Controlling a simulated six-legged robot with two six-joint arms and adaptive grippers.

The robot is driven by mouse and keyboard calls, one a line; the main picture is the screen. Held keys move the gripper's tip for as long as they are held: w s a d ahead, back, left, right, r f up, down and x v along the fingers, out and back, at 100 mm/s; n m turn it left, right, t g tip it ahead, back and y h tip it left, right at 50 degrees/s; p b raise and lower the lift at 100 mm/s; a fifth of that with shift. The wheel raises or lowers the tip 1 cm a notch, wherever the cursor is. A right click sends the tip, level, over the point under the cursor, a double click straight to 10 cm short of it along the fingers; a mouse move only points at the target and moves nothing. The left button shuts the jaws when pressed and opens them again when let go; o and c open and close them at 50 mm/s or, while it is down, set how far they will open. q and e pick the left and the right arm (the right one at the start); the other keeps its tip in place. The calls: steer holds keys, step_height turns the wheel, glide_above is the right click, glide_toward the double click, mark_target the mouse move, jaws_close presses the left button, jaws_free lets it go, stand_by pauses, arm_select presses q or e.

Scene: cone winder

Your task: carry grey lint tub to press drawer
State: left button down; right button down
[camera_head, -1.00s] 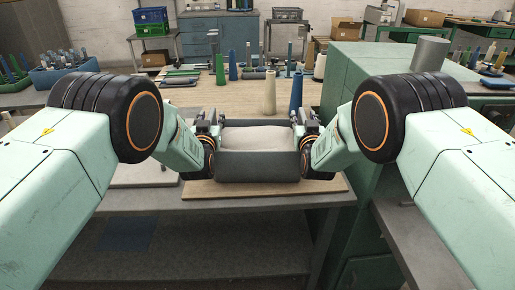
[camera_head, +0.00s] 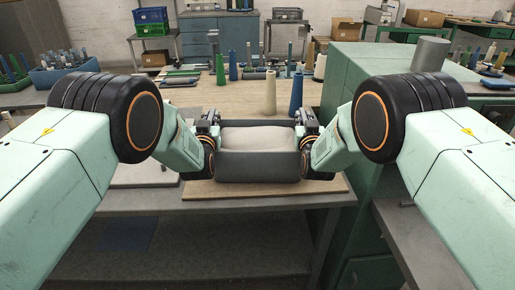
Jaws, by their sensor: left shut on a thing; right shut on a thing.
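The grey lint tub (camera_head: 258,167) is in the middle of the head view, filled with pale lint (camera_head: 258,138). It is over a light wooden board (camera_head: 262,190) at the table's front edge; I cannot tell whether it touches the board. My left gripper (camera_head: 212,140) is shut on the tub's left end. My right gripper (camera_head: 306,140) is shut on its right end. The fingertips are partly hidden by the wrists and the tub walls. The tub looks level. I cannot make out a press drawer for certain.
A green cabinet (camera_head: 345,80) stands close on the right, with a grey cylinder (camera_head: 430,53) on top. Behind the tub are a cream cone (camera_head: 270,92) and a blue cone (camera_head: 296,95). A blue bin (camera_head: 64,72) stands at the left. Open floor shows beyond the table.

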arm_select(q)
steer(key=shift+r, duration=0.25)
arm_select(e)
steer(key=shift+r, duration=0.35)
